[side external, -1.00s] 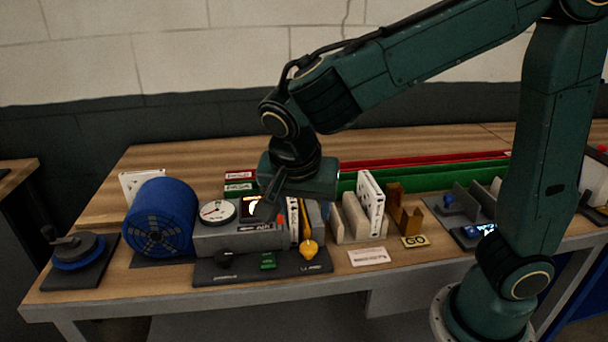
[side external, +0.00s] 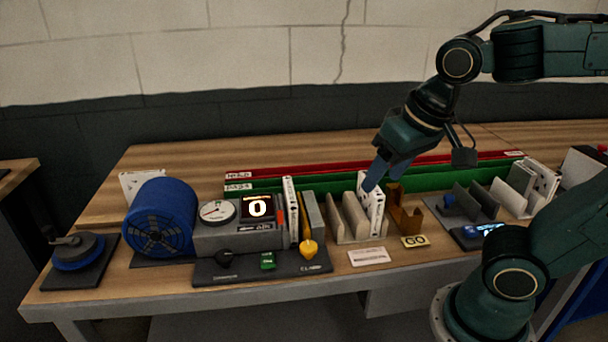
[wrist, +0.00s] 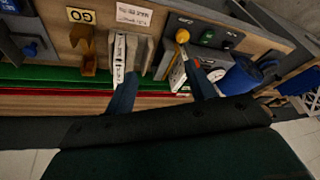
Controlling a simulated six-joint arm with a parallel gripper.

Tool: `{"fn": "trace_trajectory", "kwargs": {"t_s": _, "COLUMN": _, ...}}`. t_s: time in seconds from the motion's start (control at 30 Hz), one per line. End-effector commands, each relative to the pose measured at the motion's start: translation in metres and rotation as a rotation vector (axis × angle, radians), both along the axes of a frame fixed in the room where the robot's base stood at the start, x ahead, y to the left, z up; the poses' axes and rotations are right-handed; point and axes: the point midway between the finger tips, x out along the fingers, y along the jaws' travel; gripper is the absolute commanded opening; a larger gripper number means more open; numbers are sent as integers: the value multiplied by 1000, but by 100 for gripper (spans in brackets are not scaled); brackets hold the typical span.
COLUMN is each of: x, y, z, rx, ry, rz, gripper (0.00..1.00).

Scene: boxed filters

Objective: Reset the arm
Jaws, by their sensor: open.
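My gripper (side external: 378,172) is raised above the back of the bench, with its blue fingers pointing down and to the left. In the wrist view my gripper (wrist: 160,88) has its fingers spread wide with nothing between them. A white boxed filter (side external: 371,205) stands upright in the beige slotted rack (side external: 345,228), and the fingers overlap its top in the side view; I cannot tell the gap between them. Another white boxed filter (side external: 291,212) stands in the grey test machine (side external: 235,240), whose display (side external: 257,207) reads 0.
A blue blower (side external: 162,215) stands left of the machine. The yellow-knobbed lever (side external: 309,247) stands at its front. Long green (side external: 440,178) and red rails run behind. A brown holder (side external: 405,210) and grey slotted rack (side external: 480,200) stand right, with more white boxes beyond.

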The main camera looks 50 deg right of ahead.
Motion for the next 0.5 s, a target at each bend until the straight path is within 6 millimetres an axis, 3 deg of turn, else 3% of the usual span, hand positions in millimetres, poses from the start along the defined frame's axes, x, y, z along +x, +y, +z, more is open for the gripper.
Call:
{"fn": "trace_trajectory", "kwargs": {"t_s": 0.2, "x": -26, "y": -4, "z": 1, "rx": -49, "ry": -70, "rz": 178, "gripper": 55}}
{"fn": "trace_trajectory", "kwargs": {"t_s": 0.5, "x": -36, "y": -3, "z": 0, "rx": -81, "ry": -98, "rz": 265, "gripper": 55}}
